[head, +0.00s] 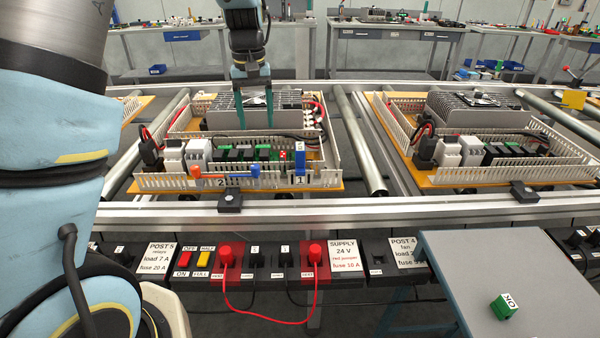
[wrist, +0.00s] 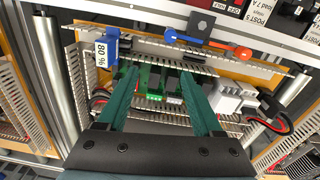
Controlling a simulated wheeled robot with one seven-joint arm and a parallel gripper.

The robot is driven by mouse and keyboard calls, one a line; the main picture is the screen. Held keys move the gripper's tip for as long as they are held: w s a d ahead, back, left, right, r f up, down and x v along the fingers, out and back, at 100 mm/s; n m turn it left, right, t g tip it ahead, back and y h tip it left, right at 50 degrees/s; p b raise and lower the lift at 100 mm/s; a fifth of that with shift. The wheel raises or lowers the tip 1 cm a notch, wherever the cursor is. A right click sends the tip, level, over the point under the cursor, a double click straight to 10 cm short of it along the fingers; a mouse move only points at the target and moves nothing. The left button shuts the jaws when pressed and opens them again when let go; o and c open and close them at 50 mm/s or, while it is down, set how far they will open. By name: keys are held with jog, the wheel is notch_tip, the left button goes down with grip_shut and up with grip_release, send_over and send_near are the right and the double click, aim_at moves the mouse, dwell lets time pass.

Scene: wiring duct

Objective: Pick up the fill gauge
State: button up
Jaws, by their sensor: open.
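The fill gauge appears to be the blue piece with a white "80 %" label (wrist: 107,46). It stands at the duct along the panel's near side, upper left in the wrist view. In the head view it is the small upright blue piece (head: 300,160) at the right of the near duct. My gripper (head: 255,120) points down over the middle of the left panel, behind and left of the gauge. In the wrist view my gripper (wrist: 158,80) is open with nothing between its teal fingers, and the gauge is apart from them.
A blue-and-orange rod-like tool (head: 226,172) lies along the near duct, left of the gauge. Slotted duct walls (head: 330,150), relays and wires crowd the left panel. A second panel (head: 480,135) is on the right. A green "OK" block (head: 503,307) sits on a grey table (head: 470,260).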

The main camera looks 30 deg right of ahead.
jog(key=m+b, duration=0.1)
jog(key=b, duration=0.1)
send_near(300, 159)
jog(key=w, duration=0.1)
jog(key=w+d+f, duration=0.1)
jog(key=shift+w+d+f, duration=0.1)
jog(key=shift+w+d, duration=0.1)
jog(key=shift+w, duration=0.1)
jog(key=f+p, duration=0.2)
jog(key=f, duration=0.8)
jog(key=shift+s+f+p, duration=0.2)
jog(key=shift+p, duration=0.15)
jog(key=shift+c, duration=0.3)
grip_shut()
